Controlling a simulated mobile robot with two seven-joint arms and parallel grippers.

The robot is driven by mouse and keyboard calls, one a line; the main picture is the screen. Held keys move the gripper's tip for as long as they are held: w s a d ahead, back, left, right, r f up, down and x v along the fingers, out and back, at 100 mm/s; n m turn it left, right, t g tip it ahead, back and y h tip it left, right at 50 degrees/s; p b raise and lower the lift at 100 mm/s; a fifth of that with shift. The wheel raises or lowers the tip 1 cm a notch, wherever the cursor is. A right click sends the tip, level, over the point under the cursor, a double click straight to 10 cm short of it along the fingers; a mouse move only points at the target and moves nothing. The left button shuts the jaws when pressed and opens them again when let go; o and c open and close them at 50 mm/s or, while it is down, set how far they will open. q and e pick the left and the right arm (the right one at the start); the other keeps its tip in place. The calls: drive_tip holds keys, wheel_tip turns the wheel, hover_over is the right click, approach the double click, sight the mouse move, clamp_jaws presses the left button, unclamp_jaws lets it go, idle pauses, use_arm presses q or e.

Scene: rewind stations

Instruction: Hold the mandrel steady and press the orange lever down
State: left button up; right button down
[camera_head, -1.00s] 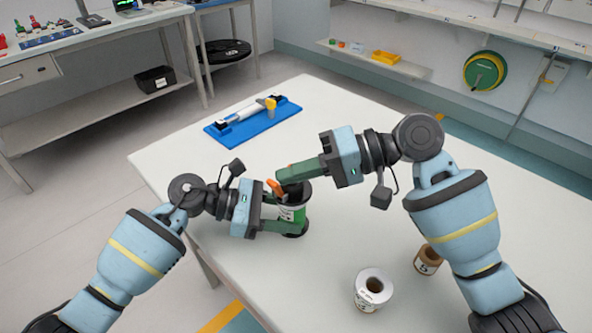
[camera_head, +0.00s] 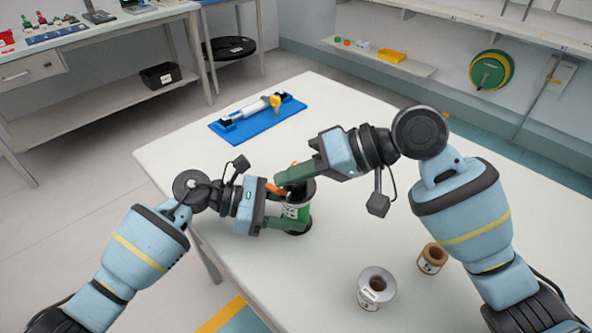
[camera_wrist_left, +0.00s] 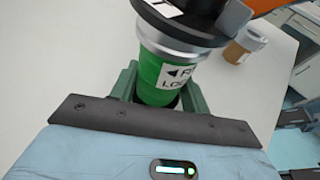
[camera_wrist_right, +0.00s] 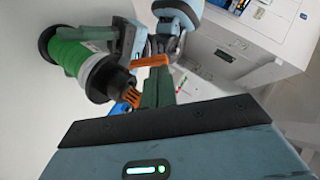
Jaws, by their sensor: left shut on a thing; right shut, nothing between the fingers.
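The mandrel (camera_head: 297,210) is a green upright cylinder with a white label and dark ends, standing on the white table. My left gripper (camera_head: 287,213) is shut around its green body, which also shows in the left wrist view (camera_wrist_left: 160,80). The orange lever (camera_head: 275,188) sticks out from the mandrel's top toward the left. It also shows in the right wrist view (camera_wrist_right: 150,61). My right gripper (camera_head: 281,178) is shut and empty, its fingertips just above the mandrel top and close by the lever. I cannot tell whether they touch the lever.
A white roll (camera_head: 376,289) and a brown roll (camera_head: 431,258) stand at the table's front right. A blue tray (camera_head: 225,129) with a white rod and a yellow part lies at the back.

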drive_tip(key=s+n+t+h, duration=0.1)
drive_tip(key=s+a+f+n+t+h, duration=0.1)
drive_tip(key=t+h, duration=0.1)
drive_tip(key=a+n+t+h, duration=0.1)
drive_tip(key=shift+s+a+f+n+h, duration=0.1)
drive_tip(key=shift+s+f+n+h, duration=0.2)
drive_tip(key=shift+s, duration=0.1)
idle(0.4)
drive_tip(key=shift+w, duration=0.15)
drive_tip(key=shift+w+d+f, duration=0.25)
drive_tip(key=shift+w+d, duration=0.25)
drive_tip(key=s+v, duration=0.1)
drive_tip(key=v, duration=0.9)
drive_tip(key=shift+a, duration=0.25)
